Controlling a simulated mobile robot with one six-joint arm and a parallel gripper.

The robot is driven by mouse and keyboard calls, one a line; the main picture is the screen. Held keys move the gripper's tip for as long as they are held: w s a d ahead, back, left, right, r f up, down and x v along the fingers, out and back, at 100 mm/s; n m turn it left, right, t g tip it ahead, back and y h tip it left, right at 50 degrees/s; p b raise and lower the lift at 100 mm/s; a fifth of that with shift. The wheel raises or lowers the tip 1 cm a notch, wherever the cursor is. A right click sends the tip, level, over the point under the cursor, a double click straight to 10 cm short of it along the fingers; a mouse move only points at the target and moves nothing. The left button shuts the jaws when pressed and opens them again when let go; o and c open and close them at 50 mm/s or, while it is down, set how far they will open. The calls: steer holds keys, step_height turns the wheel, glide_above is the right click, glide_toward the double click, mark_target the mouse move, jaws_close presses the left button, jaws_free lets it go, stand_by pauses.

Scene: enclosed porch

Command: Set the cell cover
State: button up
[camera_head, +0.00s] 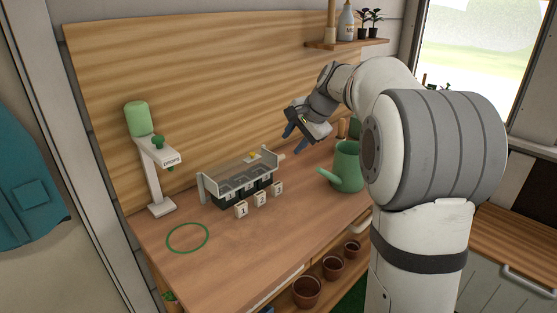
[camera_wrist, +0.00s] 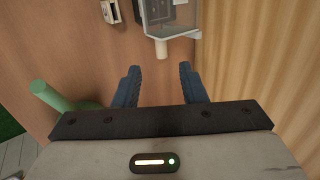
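A grey, partly clear cell cover (camera_head: 240,168) is on a unit with black cells (camera_head: 233,195) on the bench. A pale peg-like handle (camera_head: 282,157) sticks out at its right end. I cannot tell whether the cover is raised or down. In the wrist view the clear cover (camera_wrist: 180,33) is at the top, with the handle (camera_wrist: 162,48) pointing toward my fingers. My gripper (camera_head: 292,141) is above and right of the unit, tilted down. In the wrist view my gripper (camera_wrist: 158,68) has its blue fingers apart with nothing between them.
Several numbered tags (camera_head: 260,199) stand before the unit. A green watering can (camera_head: 347,167) is close on the right. A stand with a green top (camera_head: 150,165) is at left, and a green ring (camera_head: 187,237) lies on clear bench. A wooden back panel (camera_head: 200,80) rises behind.

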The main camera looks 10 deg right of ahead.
mark_target(280, 157)
steer(key=x, duration=0.7)
steer(key=shift+w+f, duration=0.1)
steer(key=shift+f, duration=0.05)
jaws_close()
steer(key=shift+b, duration=0.3)
steer(key=shift+a, duration=0.2)
steer(key=shift+d+p, duration=0.1)
steer(key=shift+p, duration=0.3)
